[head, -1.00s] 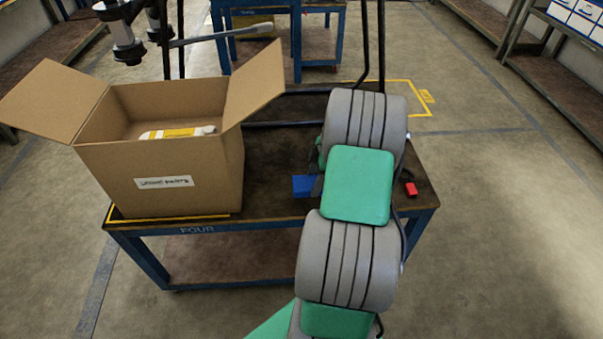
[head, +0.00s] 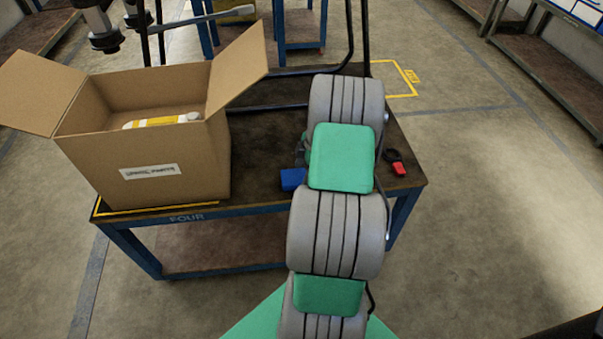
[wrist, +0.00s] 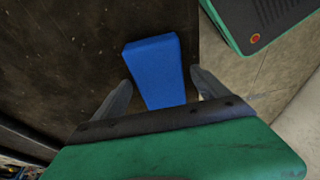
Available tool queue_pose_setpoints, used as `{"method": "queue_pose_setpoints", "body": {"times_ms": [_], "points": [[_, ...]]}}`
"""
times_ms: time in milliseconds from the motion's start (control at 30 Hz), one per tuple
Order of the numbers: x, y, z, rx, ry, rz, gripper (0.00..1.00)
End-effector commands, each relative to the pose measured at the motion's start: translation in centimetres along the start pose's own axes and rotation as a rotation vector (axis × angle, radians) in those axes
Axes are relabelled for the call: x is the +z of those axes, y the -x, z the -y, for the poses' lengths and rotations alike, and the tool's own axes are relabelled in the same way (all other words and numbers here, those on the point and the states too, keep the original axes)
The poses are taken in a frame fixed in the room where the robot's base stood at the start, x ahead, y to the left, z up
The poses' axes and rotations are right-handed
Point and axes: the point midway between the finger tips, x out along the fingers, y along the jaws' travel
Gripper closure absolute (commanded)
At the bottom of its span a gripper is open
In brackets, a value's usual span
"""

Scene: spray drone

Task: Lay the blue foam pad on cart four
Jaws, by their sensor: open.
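The blue foam pad (head: 292,179) lies on the dark top of cart four (head: 262,150), near its front edge and just left of my arm. In the wrist view the pad (wrist: 157,70) lies on the dark surface, its near end between my gripper's two fingers. My gripper (wrist: 161,88) is open, with a gap visible beside the pad. In the head view my arm mostly hides the gripper.
An open cardboard box (head: 150,150) with a white and yellow container (head: 165,120) in it stands on the cart's left. A small red object (head: 399,169) lies near the right edge. Black rails cross the back. Floor right of the cart is clear.

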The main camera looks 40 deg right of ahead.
Motion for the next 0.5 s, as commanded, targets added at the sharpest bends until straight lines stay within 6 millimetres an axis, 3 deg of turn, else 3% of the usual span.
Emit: {"method": "queue_pose_setpoints", "body": {"times_ms": [267,500], "points": [[-0.1,0.8,-0.1,0.002,0.000,0.000,0.16],[0.0,6.5,-0.1,0.005,-0.001,0.001,0.16]]}}
